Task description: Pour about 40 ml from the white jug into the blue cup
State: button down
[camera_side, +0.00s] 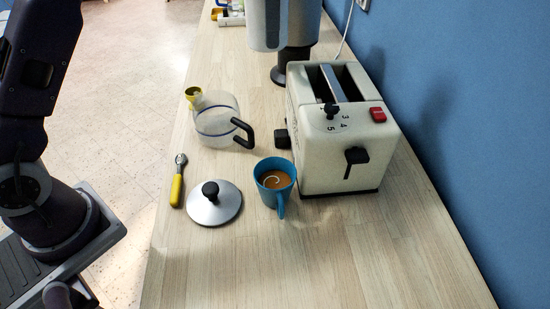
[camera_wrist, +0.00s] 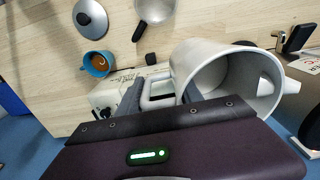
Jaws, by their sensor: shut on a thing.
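The white jug (camera_wrist: 187,58) is large in the wrist view, its open mouth facing the camera and its spout at the right. I cannot make out liquid inside. My gripper (camera_wrist: 160,97) is shut on the jug's handle, with dark fingers on either side. In the side view a pale jug-like body (camera_side: 266,25) is cut off at the top edge, above the counter. The blue cup (camera_side: 268,194) stands upright on the counter and holds brown liquid with a pale swirl. It also shows in the wrist view (camera_wrist: 88,65), apart from the jug.
A cream toaster (camera_side: 345,155) stands right beside the cup. A clear carafe (camera_side: 213,128) with a black handle stands behind the cup. A round lid (camera_side: 229,205) and a yellow-handled utensil (camera_side: 177,187) lie to its left. The front counter is clear.

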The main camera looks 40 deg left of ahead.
jog(key=s+d+m, duration=0.1)
jog(key=s+d, duration=1.1)
jog(key=d, duration=0.4)
jog(key=s+d+m, duration=0.1)
jog(key=s+d, duration=0.3)
jog(key=s, duration=0.5)
jog(key=s+d+m, duration=0.1)
jog(key=s+d, duration=0.2)
jog(key=s, duration=0.7)
notch_tip(320, 180, down, 20)
jog(key=shift+w+d+r, duration=0.1)
jog(key=shift+w+d, duration=0.05)
jog(key=shift+r, duration=0.15)
